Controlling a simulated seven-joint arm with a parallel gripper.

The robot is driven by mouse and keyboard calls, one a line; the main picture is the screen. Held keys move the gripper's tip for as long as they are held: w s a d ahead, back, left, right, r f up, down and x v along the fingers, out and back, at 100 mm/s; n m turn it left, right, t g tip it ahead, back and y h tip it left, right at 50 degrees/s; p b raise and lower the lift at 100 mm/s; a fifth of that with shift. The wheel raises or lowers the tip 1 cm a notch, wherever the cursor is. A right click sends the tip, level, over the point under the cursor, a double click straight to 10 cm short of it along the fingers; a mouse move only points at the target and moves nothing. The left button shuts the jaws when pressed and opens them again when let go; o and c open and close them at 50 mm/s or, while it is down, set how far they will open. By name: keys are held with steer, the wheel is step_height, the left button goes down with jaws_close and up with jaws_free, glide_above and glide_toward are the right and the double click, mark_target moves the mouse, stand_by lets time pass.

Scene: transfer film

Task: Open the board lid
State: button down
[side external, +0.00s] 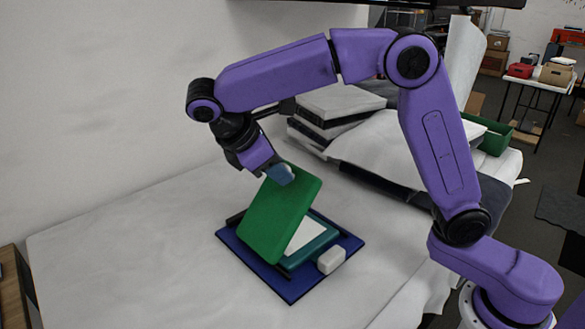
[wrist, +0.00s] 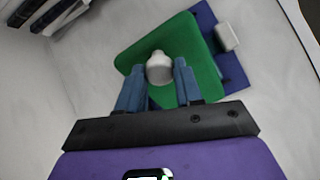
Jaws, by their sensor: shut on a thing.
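The green board lid (side external: 278,217) is tilted up at a steep angle, partly open on its board. The board's blue base (side external: 291,289) lies flat on the table, and a white panel (side external: 306,234) shows inside under the lid. My gripper (side external: 279,173) is at the lid's raised upper edge. In the wrist view, the blue fingers of my gripper (wrist: 159,78) are shut on the white knob (wrist: 160,67) of the green lid (wrist: 187,53). The exact finger contact is partly hidden in the side view.
A small white block (side external: 331,260) sits on the base's right side. The white table (side external: 120,265) is clear to the left and front. Stacked dark and white books or boxes (side external: 335,108) stand behind, near my arm. A wall rises behind the table.

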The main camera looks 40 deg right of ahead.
steer(key=shift+a+r+h, duration=0.15)
steer(key=shift+a+h, duration=0.45)
steer(key=shift+a, duration=0.35)
steer(key=shift+a+r+h, duration=0.2)
steer(key=shift+a+h, duration=0.4)
steer(key=shift+a, duration=0.3)
steer(key=shift+a+r+h, duration=0.15)
steer(key=shift+a+h, duration=0.45)
steer(key=shift+a, duration=0.35)
steer(key=c, duration=0.7)
jaws_free()
steer(key=shift+c, duration=0.2)
